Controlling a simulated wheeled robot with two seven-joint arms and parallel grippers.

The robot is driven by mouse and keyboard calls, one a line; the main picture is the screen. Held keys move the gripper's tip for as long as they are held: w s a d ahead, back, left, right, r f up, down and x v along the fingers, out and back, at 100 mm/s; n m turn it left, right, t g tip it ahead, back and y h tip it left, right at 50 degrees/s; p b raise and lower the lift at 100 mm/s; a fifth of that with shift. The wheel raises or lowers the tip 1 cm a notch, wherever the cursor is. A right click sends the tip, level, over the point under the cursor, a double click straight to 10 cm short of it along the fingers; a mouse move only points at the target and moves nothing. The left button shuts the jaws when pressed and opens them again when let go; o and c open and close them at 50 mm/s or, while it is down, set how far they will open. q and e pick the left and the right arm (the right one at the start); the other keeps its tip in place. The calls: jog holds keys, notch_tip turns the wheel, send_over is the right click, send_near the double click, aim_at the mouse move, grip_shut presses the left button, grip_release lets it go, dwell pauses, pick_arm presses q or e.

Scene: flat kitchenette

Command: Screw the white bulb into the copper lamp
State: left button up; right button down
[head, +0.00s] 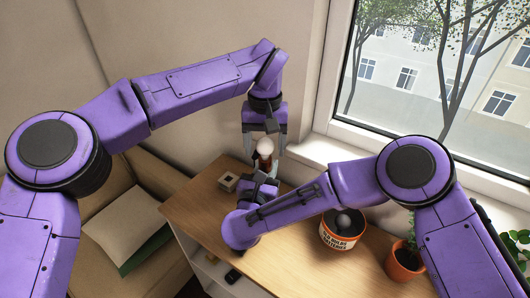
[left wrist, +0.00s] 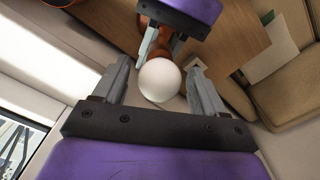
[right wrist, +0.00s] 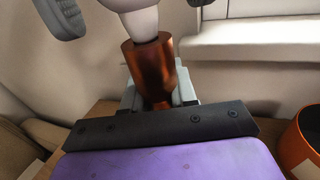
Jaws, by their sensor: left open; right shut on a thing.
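The white bulb (head: 265,146) sits upright at the top of the copper lamp (right wrist: 150,72). In the right wrist view the bulb's narrow neck (right wrist: 140,22) enters the lamp's open top; how deep its base goes is hidden. My left gripper (head: 265,146) comes down from above with its jaws open. In the left wrist view the bulb (left wrist: 160,80) lies between the two fingers, with a gap on each side. My right gripper (right wrist: 158,92) is shut on the lamp's body from the side.
An orange and white bucket (head: 342,233) with a dark ball in it stands on the wooden tabletop (head: 285,262). A potted plant (head: 405,262) is at the right. A small box (head: 228,181) lies left of the lamp. The window sill and wall are close behind.

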pick_arm(q)
jog(key=shift+r, duration=0.75)
jog(key=shift+c, duration=0.4)
